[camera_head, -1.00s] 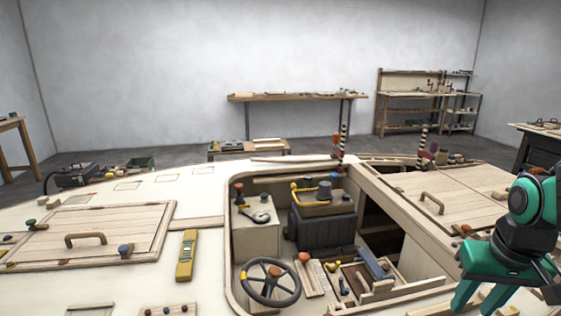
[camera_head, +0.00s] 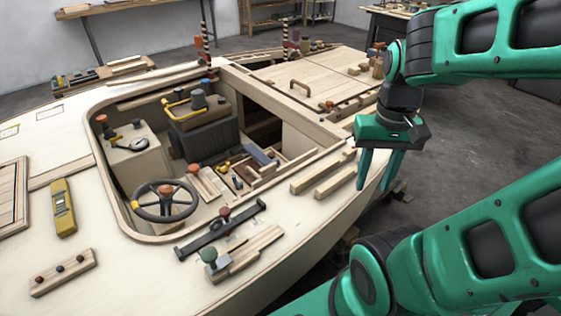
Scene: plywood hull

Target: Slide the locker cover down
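A pale planked wooden cover (camera_head: 325,72) lies on the right part of the hull, beyond the cockpit opening. It carries a curved wooden handle (camera_head: 300,86) near its left edge, and I take it to be the locker cover. A second wooden panel (camera_head: 12,195) is cut off at the left edge. My gripper (camera_head: 373,188) points down at the hull's right edge, nearer to me than the cover and to the right of the handle. Its two green fingers are apart with nothing held between them. The gripper is not touching the cover.
The open cockpit (camera_head: 235,165) holds a steering wheel (camera_head: 165,199) and a dark box (camera_head: 204,136). Wooden strips (camera_head: 322,174) lie on the deck left of my gripper. Posts and small knobs stand along the far edge.

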